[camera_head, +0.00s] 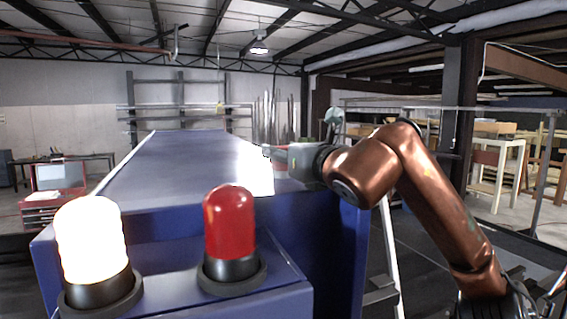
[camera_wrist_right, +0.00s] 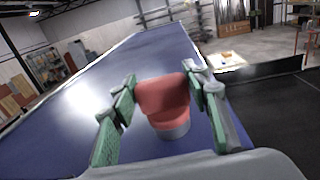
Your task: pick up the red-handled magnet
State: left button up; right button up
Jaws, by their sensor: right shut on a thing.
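The magnet's red handle (camera_wrist_right: 162,97) shows in the right wrist view, with a grey metal base (camera_wrist_right: 174,131) at its lower end. My right gripper (camera_wrist_right: 161,92) is shut on the handle, with its green-padded fingers on either side. In the head view my right gripper (camera_head: 273,154) is over the right edge of the blue conveyor (camera_head: 150,172). The magnet is mostly hidden there by the gripper. I cannot tell whether its base touches the conveyor. My left gripper is not in view.
A glowing white lamp (camera_head: 90,240) and a red lamp (camera_head: 229,222) stand on the blue housing at the near end. A red toolbox with a screen (camera_head: 56,190) stands at the left. Most of the belt top is clear. Wooden tables (camera_head: 497,160) stand far right.

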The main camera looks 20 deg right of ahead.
jog(key=c, duration=0.8)
jog(key=shift+r, duration=0.1)
